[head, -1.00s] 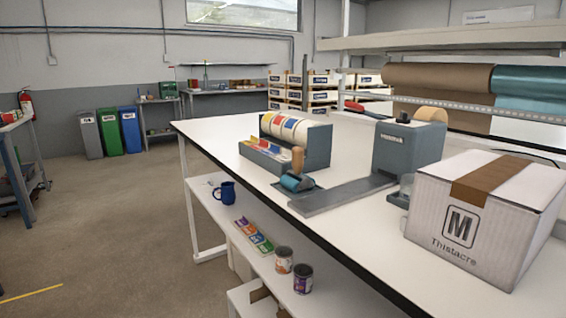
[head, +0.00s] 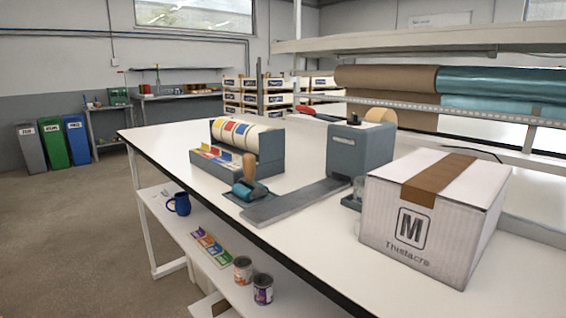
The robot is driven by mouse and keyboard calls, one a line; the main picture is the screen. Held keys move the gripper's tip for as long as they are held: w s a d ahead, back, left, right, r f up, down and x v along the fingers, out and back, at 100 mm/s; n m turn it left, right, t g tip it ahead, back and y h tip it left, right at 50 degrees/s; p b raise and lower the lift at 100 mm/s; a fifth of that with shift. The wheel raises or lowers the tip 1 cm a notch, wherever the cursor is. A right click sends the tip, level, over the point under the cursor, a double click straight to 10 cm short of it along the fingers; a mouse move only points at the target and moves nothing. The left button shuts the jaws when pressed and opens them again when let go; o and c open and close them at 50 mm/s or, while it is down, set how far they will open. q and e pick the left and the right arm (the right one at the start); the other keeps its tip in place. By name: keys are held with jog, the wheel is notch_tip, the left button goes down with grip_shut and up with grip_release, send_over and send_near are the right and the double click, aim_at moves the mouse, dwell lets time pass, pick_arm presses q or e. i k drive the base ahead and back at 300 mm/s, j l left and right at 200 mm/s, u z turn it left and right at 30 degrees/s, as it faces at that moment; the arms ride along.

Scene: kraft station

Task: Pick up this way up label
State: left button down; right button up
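A grey label dispenser (head: 268,150) stands on the white workbench, left of the middle of the view. It carries a roll with red, yellow and blue labels (head: 240,130). A tray of small coloured labels (head: 216,158) sits along its front left side. The print is too small to tell which one is the this way up label. Neither of my grippers is in view.
A blue roller with a wooden handle (head: 246,185) lies by the dispenser. A grey tape machine (head: 355,152) and a taped cardboard box (head: 432,215) stand to its right. A mug (head: 179,204) and two cans are on the lower shelf.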

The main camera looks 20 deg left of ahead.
aim_at(237, 164)
jog(key=i+j+z, duration=0.15)
jog(key=j+z, duration=0.15)
jog(key=i+j+z, duration=0.1)
jog(key=j+z, duration=0.2)
jog(key=j, duration=0.25)
jog(key=j+z, duration=0.3)
jog(key=i+j, duration=0.05)
jog(key=j, duration=0.1)
